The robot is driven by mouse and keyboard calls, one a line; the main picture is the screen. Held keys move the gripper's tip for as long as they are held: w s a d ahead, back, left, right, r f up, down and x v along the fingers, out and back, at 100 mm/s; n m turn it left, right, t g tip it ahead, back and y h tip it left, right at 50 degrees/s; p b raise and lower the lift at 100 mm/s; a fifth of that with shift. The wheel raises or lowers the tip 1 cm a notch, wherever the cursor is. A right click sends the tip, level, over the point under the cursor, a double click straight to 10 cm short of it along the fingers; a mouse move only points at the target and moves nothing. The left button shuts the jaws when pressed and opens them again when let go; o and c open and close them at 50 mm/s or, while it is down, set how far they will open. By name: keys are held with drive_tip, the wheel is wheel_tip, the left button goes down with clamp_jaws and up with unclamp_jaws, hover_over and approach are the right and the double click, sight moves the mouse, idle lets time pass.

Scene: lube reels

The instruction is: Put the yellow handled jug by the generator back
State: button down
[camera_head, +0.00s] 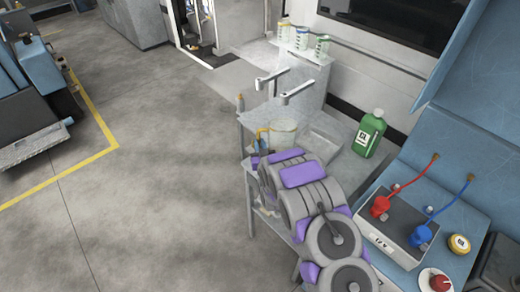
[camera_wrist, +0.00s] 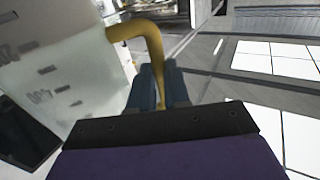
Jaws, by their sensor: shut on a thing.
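My gripper (camera_wrist: 161,92) is shut on the yellow handle (camera_wrist: 142,32) of a translucent jug (camera_wrist: 88,80) with printed scale marks. In the wrist view the jug fills the left side and looks tilted. In the head view the jug (camera_head: 285,132) shows just beyond the end of my purple and grey arm, in front of the sink counter. The arm hides its lower part, so I cannot tell whether it touches anything. I cannot say for sure which machine is the generator.
Several jugs with coloured tops (camera_head: 302,40) stand on a ledge behind the taps (camera_head: 296,88). A green bottle (camera_head: 369,134) stands on the counter at right. A box with red and blue clamps (camera_head: 400,228) is near my arm. The floor (camera_head: 150,170) at left is open.

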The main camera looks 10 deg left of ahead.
drive_tip(key=shift+f, duration=0.85)
drive_tip(key=c, duration=1.3)
unclamp_jaws()
drive_tip(key=shift+d, duration=0.1)
drive_tip(key=shift+o, duration=0.9)
drive_tip(key=shift+a, duration=0.2)
drive_tip(key=shift+s, duration=0.1)
drive_tip(key=p+v, duration=0.1)
drive_tip(key=v, duration=1.1)
drive_tip(key=shift+r+p, duration=0.1)
drive_tip(key=shift+p, duration=0.2)
